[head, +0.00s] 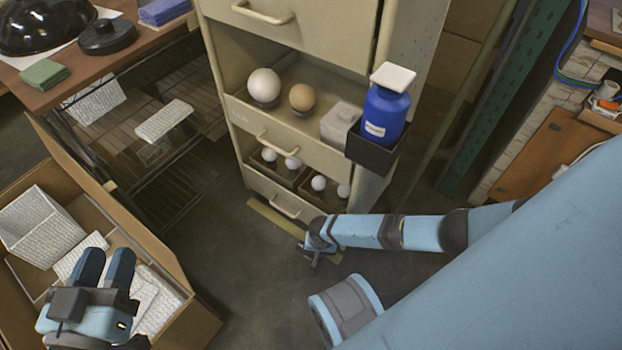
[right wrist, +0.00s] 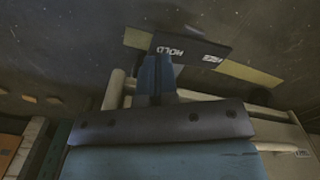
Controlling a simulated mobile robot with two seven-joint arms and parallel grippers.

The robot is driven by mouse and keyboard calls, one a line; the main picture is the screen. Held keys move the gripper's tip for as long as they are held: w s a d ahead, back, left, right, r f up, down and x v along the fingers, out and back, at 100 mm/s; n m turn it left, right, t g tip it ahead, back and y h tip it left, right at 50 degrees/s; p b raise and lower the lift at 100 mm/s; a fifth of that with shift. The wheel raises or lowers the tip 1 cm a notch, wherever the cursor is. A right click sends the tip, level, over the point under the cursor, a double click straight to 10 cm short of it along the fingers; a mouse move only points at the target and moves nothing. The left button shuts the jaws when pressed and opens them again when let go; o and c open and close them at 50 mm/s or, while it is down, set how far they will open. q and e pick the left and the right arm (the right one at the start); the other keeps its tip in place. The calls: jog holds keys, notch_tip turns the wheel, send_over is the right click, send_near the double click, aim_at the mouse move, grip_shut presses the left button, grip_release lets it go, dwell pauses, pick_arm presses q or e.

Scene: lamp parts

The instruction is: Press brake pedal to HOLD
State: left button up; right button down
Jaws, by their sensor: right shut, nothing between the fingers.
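The brake pedal (right wrist: 192,44) is a dark plate near the floor, seen in the right wrist view with white lettering; HOLD reads at its middle and another word, probably FREE, at its right end. My right gripper (right wrist: 153,60) is shut and empty, its blue fingertips overlapping the HOLD side of the pedal; whether they touch it I cannot tell. In the head view the right gripper (head: 316,256) is low at the foot of the beige cabinet (head: 235,150) and largely hides the pedal. My left gripper (head: 106,260) is open above a cardboard box, its two dark blue fingers apart.
A yellow strip (head: 272,222) runs along the cabinet's foot. The cabinet holds round bulbs (head: 264,84) and a blue bottle (head: 384,112) in a side bin. The cardboard box (head: 150,238) with wrapped parts stands left. Floor between box and cabinet is clear.

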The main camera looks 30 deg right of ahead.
jog(key=shift+f+b, duration=0.75)
jog(key=shift+f, duration=0.25)
